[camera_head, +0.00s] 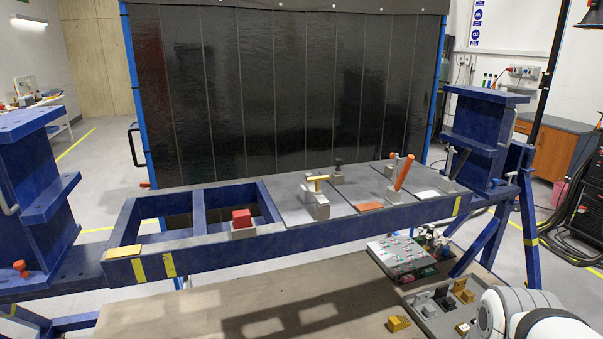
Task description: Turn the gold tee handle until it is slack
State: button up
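The gold tee handle (318,179) stands on a small grey clamp block on the blue jig frame, right of the middle of the view. Its yellow crossbar lies roughly level above the block. Nothing is touching it. White rounded links of my arm show in the lower right corner. My gripper is not visible in this view. Whether the handle is tight or slack cannot be told.
The blue jig frame (330,232) also carries a red block (241,218), an orange lever (404,173) and a dark knob (338,164). A tray (440,312) of small parts lies by my arm. The brown table's front (240,312) is mostly clear.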

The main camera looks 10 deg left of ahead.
aim_at(317, 191)
jog(key=u, duration=0.6)
jog(key=i, duration=1.1)
jog(key=u, duration=0.5)
